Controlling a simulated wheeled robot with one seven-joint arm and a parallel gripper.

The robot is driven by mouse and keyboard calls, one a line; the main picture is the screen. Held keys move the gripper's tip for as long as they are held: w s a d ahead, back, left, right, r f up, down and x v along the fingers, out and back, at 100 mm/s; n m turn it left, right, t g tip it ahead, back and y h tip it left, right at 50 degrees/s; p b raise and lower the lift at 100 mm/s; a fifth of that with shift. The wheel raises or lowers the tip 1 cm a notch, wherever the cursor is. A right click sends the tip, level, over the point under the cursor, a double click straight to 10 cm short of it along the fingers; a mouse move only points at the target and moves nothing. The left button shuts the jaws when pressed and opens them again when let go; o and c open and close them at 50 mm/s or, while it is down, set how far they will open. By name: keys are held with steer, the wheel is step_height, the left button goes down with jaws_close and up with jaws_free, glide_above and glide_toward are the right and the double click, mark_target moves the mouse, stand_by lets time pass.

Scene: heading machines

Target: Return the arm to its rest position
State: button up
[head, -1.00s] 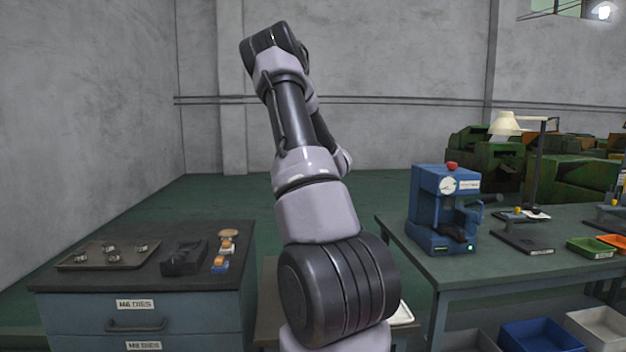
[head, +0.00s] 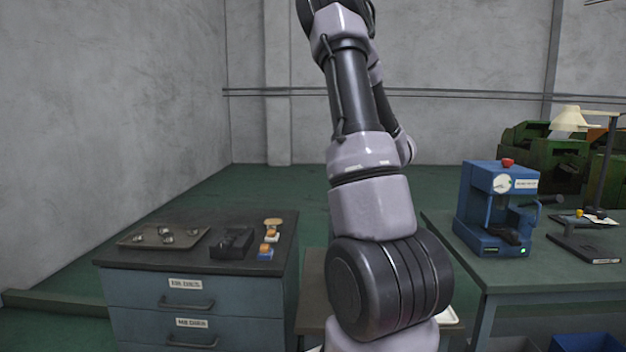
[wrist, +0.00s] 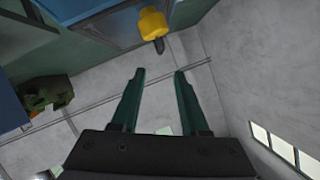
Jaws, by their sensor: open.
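My arm (head: 371,205) stands raised in the middle of the head view, its upper part reaching the top edge. My gripper is outside the head view. In the wrist view my gripper (wrist: 160,95) shows two green fingers spread apart with nothing between them. Beyond the fingertips are grey wall and a yellow knob-like part (wrist: 152,22) on a blue surface.
A drawer cabinet (head: 205,290) at left holds a tray (head: 140,238) with several small metal parts, a dark block (head: 232,243) and small brushes (head: 270,235). At right a blue machine (head: 490,205) stands on a green-topped bench (head: 560,275). Green floor lies behind.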

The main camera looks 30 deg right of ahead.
steer(key=shift+a, duration=0.1)
steer(key=s+a+r+n+y, duration=0.1)
steer(key=a+r+y, duration=0.2)
steer(key=a, duration=0.6)
steer(key=a+r+n+g+y, duration=0.1)
steer(key=a+r+y, duration=0.25)
steer(key=a, duration=0.55)
steer(key=s+a+r+n+y, duration=0.15)
steer(key=a+y, duration=0.25)
steer(key=a, duration=0.5)
steer(key=s+a+r+n+g+y, duration=0.2)
steer(key=s+a+r+g, duration=0.15)
steer(key=s+a, duration=0.75)
steer(key=s+a+h, duration=0.2)
steer(key=s, duration=0.3)
steer(key=s+a+g+h, duration=0.1)
steer(key=s+h, duration=0.2)
steer(key=s, duration=0.3)
steer(key=shift+s+a, duration=0.3)
steer(key=shift+a, duration=0.1)
steer(key=shift+o, duration=0.3)
steer(key=shift+f+h, duration=0.1)
steer(key=shift+h, duration=0.15)
